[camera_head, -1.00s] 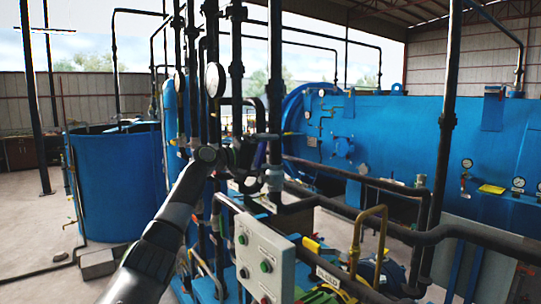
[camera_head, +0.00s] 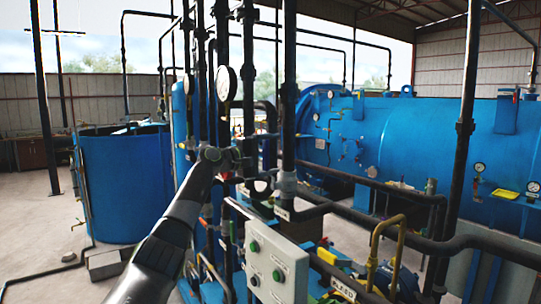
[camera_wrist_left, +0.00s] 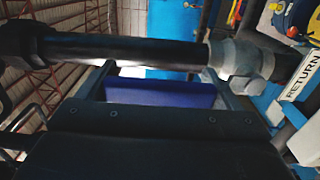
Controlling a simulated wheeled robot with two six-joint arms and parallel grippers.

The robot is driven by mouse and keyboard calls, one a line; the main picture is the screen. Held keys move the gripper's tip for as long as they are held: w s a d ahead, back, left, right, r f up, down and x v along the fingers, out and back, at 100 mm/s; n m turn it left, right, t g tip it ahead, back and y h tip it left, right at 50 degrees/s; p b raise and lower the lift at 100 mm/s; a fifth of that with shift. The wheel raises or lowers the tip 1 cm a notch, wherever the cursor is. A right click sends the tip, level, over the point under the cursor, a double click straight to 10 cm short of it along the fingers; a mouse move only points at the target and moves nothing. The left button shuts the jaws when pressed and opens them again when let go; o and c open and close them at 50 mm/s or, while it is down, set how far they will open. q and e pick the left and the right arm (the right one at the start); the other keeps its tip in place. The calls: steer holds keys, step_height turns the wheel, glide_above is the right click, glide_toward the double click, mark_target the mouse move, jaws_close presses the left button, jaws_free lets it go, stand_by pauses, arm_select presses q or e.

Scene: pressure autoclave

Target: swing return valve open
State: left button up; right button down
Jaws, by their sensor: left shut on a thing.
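The return valve is a grey fitting (camera_head: 285,184) on a dark upright pipe in the head view, with a small white label (camera_head: 282,213) just below it. In the left wrist view the grey valve body (camera_wrist_left: 240,58) is at the upper right, and a white label (camera_wrist_left: 303,75) reads RETURN. A flat blue handle (camera_wrist_left: 160,93) lies between my left gripper's fingers (camera_wrist_left: 157,88). My left gripper (camera_head: 240,160) is shut on this handle, just left of the valve pipe in the head view. Its fingertips are small and partly lost among pipes there. My right gripper is not in view.
Upright dark pipes and a round gauge (camera_head: 226,82) stand close around my left gripper. A control panel (camera_head: 264,255) with green buttons and a yellow bent pipe (camera_head: 376,245) are below right. A blue tank (camera_head: 125,190) stands left, a large blue autoclave (camera_head: 420,135) behind.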

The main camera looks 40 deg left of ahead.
arm_select(q)
steer(key=o, duration=0.9)
steer(key=shift+r, duration=0.1)
steer(key=o, duration=0.3)
steer(key=shift+a, duration=0.1)
steer(key=shift+s+a+f+b, duration=0.2)
steer(key=shift+s+f+b, duration=0.1)
steer(key=shift+s+b, duration=0.2)
steer(key=b+v, duration=1)
steer(key=v, duration=0.6)
steer(key=shift+s+a+r, duration=0.1)
